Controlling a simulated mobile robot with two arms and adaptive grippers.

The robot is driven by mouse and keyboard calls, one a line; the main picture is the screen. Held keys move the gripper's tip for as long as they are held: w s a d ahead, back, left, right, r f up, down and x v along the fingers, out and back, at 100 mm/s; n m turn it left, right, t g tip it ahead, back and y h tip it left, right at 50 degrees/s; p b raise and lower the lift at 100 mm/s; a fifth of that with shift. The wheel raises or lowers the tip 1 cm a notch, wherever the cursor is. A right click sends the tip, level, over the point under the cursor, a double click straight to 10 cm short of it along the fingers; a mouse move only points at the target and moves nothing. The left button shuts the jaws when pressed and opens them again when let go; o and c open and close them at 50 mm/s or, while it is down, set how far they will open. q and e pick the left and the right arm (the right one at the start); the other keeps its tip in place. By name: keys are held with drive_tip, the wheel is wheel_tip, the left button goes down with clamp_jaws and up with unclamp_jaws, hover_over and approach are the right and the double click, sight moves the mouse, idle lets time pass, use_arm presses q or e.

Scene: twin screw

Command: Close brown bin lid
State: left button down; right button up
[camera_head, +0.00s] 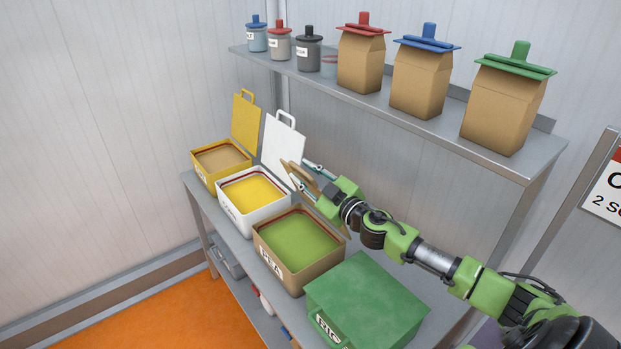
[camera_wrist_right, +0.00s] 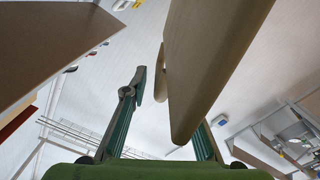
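The brown bin (camera_head: 279,268), marked PEA and filled with green contents, stands on the lower shelf between the white and green bins. Its brown lid (camera_head: 296,172) is raised at the back edge, mostly hidden behind my right gripper. My right gripper (camera_head: 305,178) is at the raised lid, above the bin's back side, with its fingers apart. In the right wrist view, a tan bar (camera_wrist_right: 213,60), seemingly part of the lid, passes close in front of the right finger. The left finger stands clear of it; I cannot tell whether anything touches. My left gripper is not in view.
A yellow bin (camera_head: 204,178) and a white bin (camera_head: 233,218) stand to the left with lids raised. A green bin (camera_head: 370,297) is shut at the right. An upper shelf (camera_head: 430,127) with bags and jars runs above and behind my right arm.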

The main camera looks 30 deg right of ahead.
drive_tip(key=s, duration=1.2)
drive_tip(key=shift+d, duration=0.45)
drive_tip(key=shift+w, duration=0.1)
